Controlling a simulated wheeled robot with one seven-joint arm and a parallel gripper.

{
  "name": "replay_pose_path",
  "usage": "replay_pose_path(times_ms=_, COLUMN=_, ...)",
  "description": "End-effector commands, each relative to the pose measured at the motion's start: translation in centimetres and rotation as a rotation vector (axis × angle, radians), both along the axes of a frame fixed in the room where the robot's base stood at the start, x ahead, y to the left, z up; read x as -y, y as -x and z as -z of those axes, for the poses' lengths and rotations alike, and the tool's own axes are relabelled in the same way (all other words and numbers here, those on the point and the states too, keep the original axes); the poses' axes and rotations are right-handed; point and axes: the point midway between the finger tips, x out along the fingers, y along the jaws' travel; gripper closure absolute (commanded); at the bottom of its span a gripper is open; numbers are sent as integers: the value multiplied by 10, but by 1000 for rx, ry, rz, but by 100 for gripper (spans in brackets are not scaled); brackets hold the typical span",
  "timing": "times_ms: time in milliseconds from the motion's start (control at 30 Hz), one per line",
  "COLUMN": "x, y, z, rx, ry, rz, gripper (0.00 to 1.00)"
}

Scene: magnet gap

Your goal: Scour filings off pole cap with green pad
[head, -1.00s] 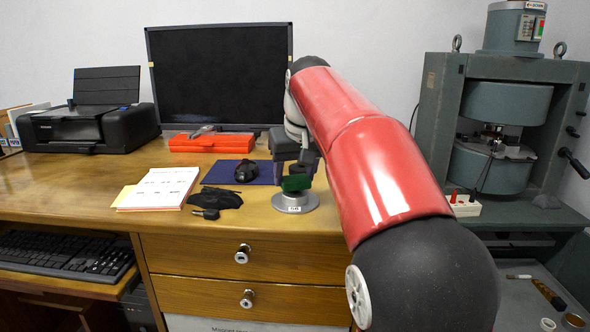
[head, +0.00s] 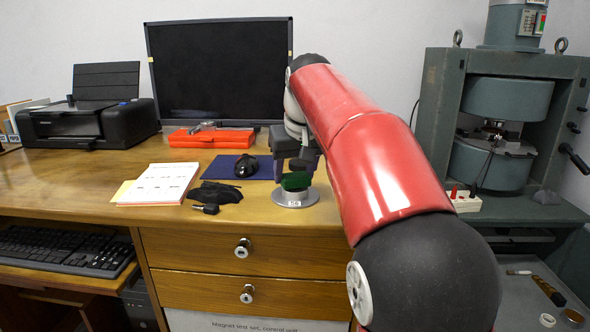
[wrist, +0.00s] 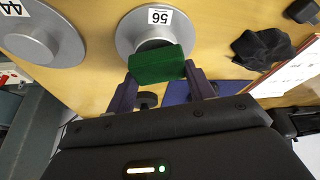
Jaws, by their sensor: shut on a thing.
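My gripper (wrist: 160,80) is shut on a green pad (wrist: 157,65), a small block between its two fingers. In the head view the gripper (head: 297,165) points down and the pad (head: 296,181) sits at a round grey metal pole cap (head: 294,198) on the desk. In the wrist view this cap (wrist: 124,40) carries a label reading 56, and the pad covers part of its raised middle. I cannot tell whether pad and cap touch. Any filings are too small or hidden to see. A second grey cap (wrist: 40,35), labelled 44, shows only in the wrist view.
A black cloth (head: 216,193), papers (head: 158,184) and a mouse (head: 246,166) on a blue mat (head: 222,167) lie left of the cap. A red case (head: 212,138) lies behind. A green-grey magnet frame (head: 440,130) stands at right.

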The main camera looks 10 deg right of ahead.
Motion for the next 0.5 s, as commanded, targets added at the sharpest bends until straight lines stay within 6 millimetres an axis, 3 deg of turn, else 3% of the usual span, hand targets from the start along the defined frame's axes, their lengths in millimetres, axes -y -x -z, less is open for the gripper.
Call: replay_pose_path(times_ms=500, x=1, y=0, z=4, rx=0, ry=0, rz=0, gripper=65)
